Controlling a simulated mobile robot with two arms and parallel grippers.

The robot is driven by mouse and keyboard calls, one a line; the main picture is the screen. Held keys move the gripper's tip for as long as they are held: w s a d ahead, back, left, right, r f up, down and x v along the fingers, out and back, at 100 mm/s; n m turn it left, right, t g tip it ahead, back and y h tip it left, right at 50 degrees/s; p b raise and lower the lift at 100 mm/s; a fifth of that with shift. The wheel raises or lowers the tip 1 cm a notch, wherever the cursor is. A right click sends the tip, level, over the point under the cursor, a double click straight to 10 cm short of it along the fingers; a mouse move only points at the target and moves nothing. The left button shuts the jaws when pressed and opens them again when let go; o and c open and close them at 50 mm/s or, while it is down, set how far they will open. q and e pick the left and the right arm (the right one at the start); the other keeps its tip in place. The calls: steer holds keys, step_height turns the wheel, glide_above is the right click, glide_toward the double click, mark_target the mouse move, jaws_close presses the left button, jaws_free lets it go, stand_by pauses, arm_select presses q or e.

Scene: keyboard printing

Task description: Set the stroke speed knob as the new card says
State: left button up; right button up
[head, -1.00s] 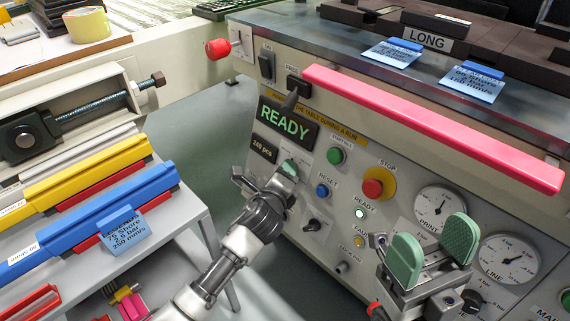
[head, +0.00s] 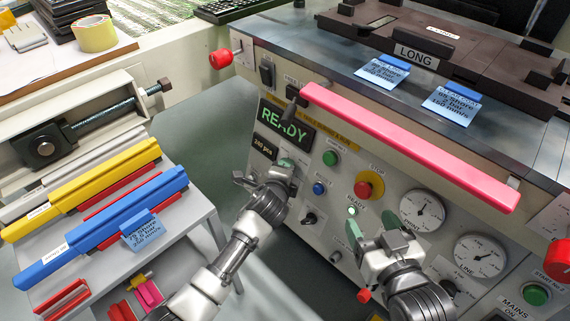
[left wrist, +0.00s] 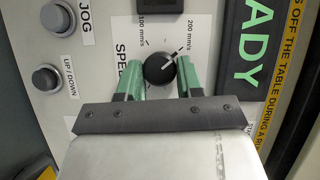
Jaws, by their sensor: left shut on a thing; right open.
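The stroke speed knob (left wrist: 159,70) is round and black with a white pointer line. In the left wrist view it sits between the green fingers of my left gripper (left wrist: 158,78), which is shut on it. The pointer is turned toward the 200 mm/s side of the scale. In the head view my left gripper (head: 284,168) hides the knob, below the READY display. Blue cards lie on the machine top: one (head: 452,104) reads 85 Shore and 150 mm/s, another (head: 383,71) is too small to read. My right gripper (head: 382,240) is open and empty before the panel.
A blue card (head: 146,232) on the blue bar at left reads 75 Shore and 250 mm/s. A pink bar (head: 405,145) runs along the machine front. Buttons and gauges (head: 422,209) surround my right gripper.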

steer(key=s+d+f+g+h+p, duration=0.2)
steer(key=s+d+f+g+p, duration=0.1)
steer(key=s+g, duration=0.3)
steer(key=s+d+f+g+h+p, duration=0.1)
steer(key=s+d+f+g+p, duration=0.2)
steer(key=s+g, duration=0.35)
arm_select(q)
steer(key=n+g+p, duration=0.1)
steer(key=n, duration=0.1)
steer(key=n+g+p, duration=0.2)
steer(key=n, duration=0.1)
steer(key=shift+w+a+r, duration=0.1)
steer(key=shift+r, duration=0.1)
arm_select(e)
steer(key=s+x, duration=0.1)
steer(key=x, duration=1)
steer(key=shift+s+a+f+m, duration=0.15)
steer(key=shift+a+f+m, duration=0.2)
steer(key=shift+f, duration=0.2)
arm_select(q)
steer(key=shift+f, duration=0.1)
steer(key=o, duration=0.9)
arm_select(e)
steer(key=shift+a+g, duration=0.1)
steer(key=shift+g, duration=0.15)
